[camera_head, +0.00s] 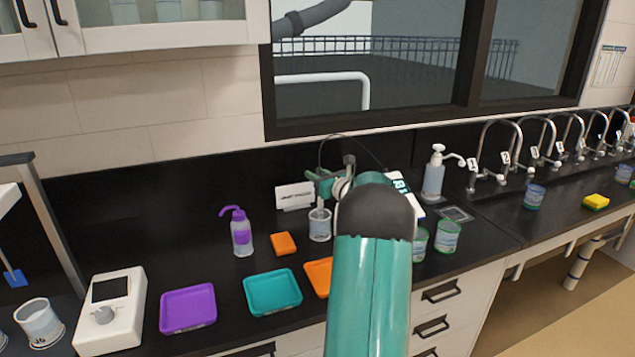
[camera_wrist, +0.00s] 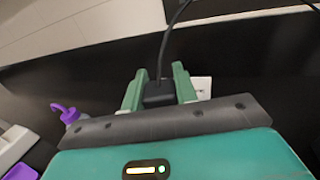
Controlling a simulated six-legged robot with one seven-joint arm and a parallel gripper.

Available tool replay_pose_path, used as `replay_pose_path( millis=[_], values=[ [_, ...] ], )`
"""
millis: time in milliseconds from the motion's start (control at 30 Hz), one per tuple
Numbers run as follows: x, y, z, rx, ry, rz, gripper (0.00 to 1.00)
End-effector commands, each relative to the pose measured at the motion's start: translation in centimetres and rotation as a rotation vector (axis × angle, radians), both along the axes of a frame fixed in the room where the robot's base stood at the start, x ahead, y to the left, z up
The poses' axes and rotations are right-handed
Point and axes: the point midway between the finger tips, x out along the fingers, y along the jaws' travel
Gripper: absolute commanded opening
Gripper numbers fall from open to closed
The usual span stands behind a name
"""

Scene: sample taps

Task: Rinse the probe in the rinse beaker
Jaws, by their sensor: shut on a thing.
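My gripper (camera_head: 325,180) is shut on the dark, cabled head of the probe. In the wrist view the gripper's two green fingers (camera_wrist: 158,88) clasp the black probe head (camera_wrist: 158,97), and its cable rises from the top. In the head view a clear beaker (camera_head: 320,231) stands on the black counter below the gripper, in front of a white label card (camera_head: 293,196). A thin, pale shaft shows at the beaker's mouth, beneath the fingers. How deep it reaches is hard to tell. My arm hides the beaker's right surroundings.
A purple-topped wash bottle (camera_head: 242,238) and orange block (camera_head: 283,243) stand left of the beaker. Purple (camera_head: 187,309), teal (camera_head: 272,293) and orange (camera_head: 317,277) trays lie in front. Sample jars (camera_head: 447,237), a pump bottle (camera_head: 433,178) and several taps (camera_head: 515,145) are to the right.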

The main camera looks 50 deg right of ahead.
Motion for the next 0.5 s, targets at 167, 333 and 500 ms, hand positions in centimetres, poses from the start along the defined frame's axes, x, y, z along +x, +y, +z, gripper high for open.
replay_pose_path(
  millis=[167,333,500],
  values=[
    [0.0,0.0,1.4,-0.001,-0.002,-0.001,0.09],
    [0.0,0.0,2.6,-0.001,-0.001,0.0,0.09],
    [0.0,0.0,3.4,0.0,-0.001,-0.001,0.09]
  ],
)
